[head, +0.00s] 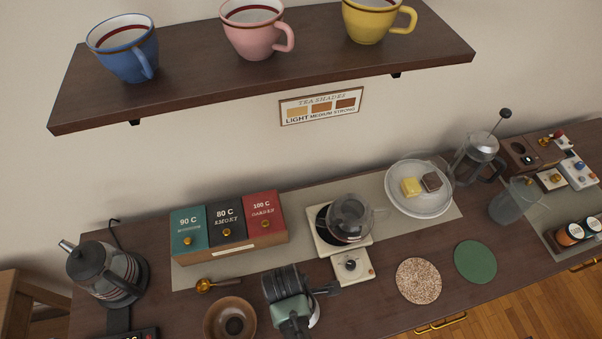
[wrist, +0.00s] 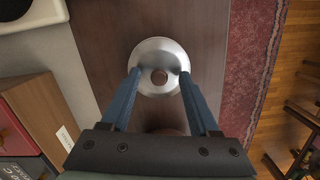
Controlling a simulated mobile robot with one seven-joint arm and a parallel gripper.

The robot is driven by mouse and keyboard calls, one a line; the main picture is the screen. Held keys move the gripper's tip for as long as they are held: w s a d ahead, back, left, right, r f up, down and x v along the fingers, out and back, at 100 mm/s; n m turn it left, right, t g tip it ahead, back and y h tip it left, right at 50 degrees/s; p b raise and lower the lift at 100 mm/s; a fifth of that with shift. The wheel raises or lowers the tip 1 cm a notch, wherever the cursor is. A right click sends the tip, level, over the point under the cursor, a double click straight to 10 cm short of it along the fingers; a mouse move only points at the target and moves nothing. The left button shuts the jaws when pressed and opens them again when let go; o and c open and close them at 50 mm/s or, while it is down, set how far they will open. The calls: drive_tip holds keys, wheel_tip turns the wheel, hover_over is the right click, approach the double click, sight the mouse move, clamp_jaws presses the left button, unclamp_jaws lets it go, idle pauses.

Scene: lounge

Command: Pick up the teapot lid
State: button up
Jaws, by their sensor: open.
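The teapot lid is a pale, shiny disc (wrist: 160,48) with a brown round knob in its centre. It lies on the dark wooden counter. In the head view only a pale sliver of it (head: 315,313) shows beside my arm. My gripper (wrist: 159,78) is open, its two blue fingers one on each side of the lid's knob, seen from above. I cannot tell whether the fingertips touch the lid. The glass teapot (head: 350,216) stands on a pale base with a dark top, behind my gripper.
A box of teal, black and red tea packs (head: 228,246) stands behind left. A brown bowl (head: 230,320) and an amber-tipped scoop (head: 204,285) are left of my gripper. A speckled coaster (head: 419,281) and green coaster (head: 475,262) lie right, with bare counter nearby. A cup shelf (head: 260,75) overhangs the back.

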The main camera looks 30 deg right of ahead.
clamp_jaws()
drive_tip(key=shift+r, duration=0.1)
idle(0.4)
